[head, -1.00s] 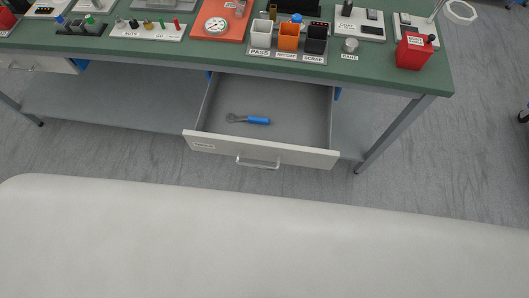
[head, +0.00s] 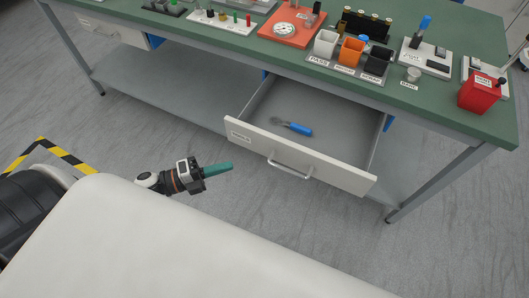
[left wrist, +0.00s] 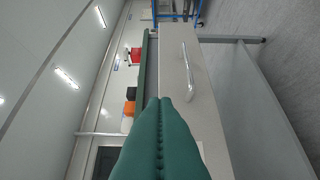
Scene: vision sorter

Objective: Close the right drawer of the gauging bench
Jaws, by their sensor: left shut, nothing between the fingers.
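The right drawer (head: 300,150) of the gauging bench (head: 262,52) is pulled open. Its pale front has a bar handle (head: 290,170). A tool with a blue handle (head: 298,128) lies inside on the drawer's floor. My left gripper (head: 231,166) is shut and empty, with green fingers, just left of the drawer front and apart from it in the head view. In the left wrist view the green fingers (left wrist: 166,101) point along the drawer front (left wrist: 183,80), and the handle (left wrist: 187,73) shows beyond the fingertips. My right gripper is out of view.
A left drawer (head: 104,27) looks shut. Grey floor (head: 200,110) lies clear before the bench.

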